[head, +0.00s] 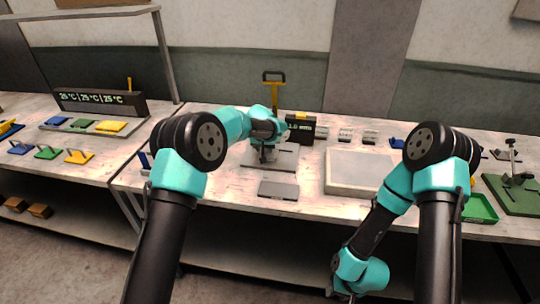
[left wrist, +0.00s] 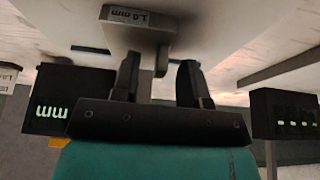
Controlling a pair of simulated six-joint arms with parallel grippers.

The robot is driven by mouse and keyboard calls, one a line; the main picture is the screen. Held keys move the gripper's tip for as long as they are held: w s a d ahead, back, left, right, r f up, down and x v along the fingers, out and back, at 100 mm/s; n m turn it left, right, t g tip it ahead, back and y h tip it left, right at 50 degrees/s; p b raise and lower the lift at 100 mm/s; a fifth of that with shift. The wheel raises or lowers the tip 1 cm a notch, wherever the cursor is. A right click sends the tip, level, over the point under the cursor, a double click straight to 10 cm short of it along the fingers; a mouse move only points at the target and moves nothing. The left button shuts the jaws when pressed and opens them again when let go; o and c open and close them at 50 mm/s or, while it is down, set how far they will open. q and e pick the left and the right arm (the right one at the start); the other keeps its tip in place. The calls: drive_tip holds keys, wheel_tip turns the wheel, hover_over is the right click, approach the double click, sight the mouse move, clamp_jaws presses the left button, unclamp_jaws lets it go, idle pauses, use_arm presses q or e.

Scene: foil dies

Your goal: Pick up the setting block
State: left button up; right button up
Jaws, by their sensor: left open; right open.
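A grey block labelled "1.0 mm" (left wrist: 138,28), which looks like the setting block, shows upside down in the left wrist view. In the head view my left gripper (head: 266,155) points down over a grey base plate (head: 285,163), and I cannot make out the block there. My right gripper (head: 345,294) is low in front of the bench, near the bottom edge, empty.
A black display box (head: 299,129) stands just right of my left gripper. A flat grey plate (head: 278,189) lies in front. A pale tray (head: 350,184) and small labelled blocks (head: 370,137) are to the right. A green tray (head: 480,208) lies far right.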

use_arm(q)
drive_tip(key=shift+c, duration=0.4)
clamp_jaws()
drive_tip(key=shift+r, duration=0.1)
drive_tip(key=shift+r, duration=1.6)
drive_tip(key=shift+s+r, duration=0.15)
drive_tip(key=s, duration=0.5)
drive_tip(key=s+r, duration=0.1)
drive_tip(key=s, duration=0.9)
drive_tip(key=shift+s+d+r, duration=0.1)
drive_tip(key=shift+s+r, duration=0.05)
drive_tip(key=shift+s, duration=0.2)
